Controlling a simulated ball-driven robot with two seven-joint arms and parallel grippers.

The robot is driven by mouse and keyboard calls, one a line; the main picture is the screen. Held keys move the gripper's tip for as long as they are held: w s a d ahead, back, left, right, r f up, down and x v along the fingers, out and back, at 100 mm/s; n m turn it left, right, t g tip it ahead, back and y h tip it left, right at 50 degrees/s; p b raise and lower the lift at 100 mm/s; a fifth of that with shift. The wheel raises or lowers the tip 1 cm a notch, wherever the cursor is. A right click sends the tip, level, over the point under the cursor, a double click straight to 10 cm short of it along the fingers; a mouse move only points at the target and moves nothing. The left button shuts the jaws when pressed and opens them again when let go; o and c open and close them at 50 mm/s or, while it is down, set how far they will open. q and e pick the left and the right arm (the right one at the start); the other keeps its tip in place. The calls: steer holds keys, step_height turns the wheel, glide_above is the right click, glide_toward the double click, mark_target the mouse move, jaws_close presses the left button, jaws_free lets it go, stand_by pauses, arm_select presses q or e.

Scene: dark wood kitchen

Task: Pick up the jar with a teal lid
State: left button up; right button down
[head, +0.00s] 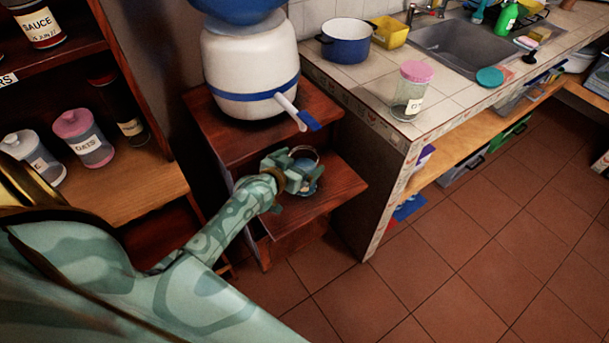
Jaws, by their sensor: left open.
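My left gripper (303,171) is open at the lower shelf of the small wooden stand. A small, round, bluish glassy thing with a pale rim, perhaps the jar, shows at and between its fingers. The gripper hides much of it, so I cannot clearly make out a teal lid or whether the fingers touch it. My left arm reaches in from the lower left. My right gripper is not in view.
A white water dispenser (250,60) stands on the stand's upper shelf (228,128), above my gripper. A pink-lidded jar (411,92), a blue pot (345,45) and a flat teal disc (490,77) are on the tiled counter.

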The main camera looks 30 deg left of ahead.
arm_select(q)
steer(key=x, duration=0.2)
steer(key=shift+w+f+b, duration=0.2)
steer(key=shift+w+b, duration=0.05)
steer(key=shift+b, duration=0.05)
steer(key=shift+r, duration=0.1)
steer(key=shift+c, duration=0.3)
steer(key=c, duration=2.1)
steer(key=shift+o, duration=0.2)
steer(key=shift+r, duration=0.2)
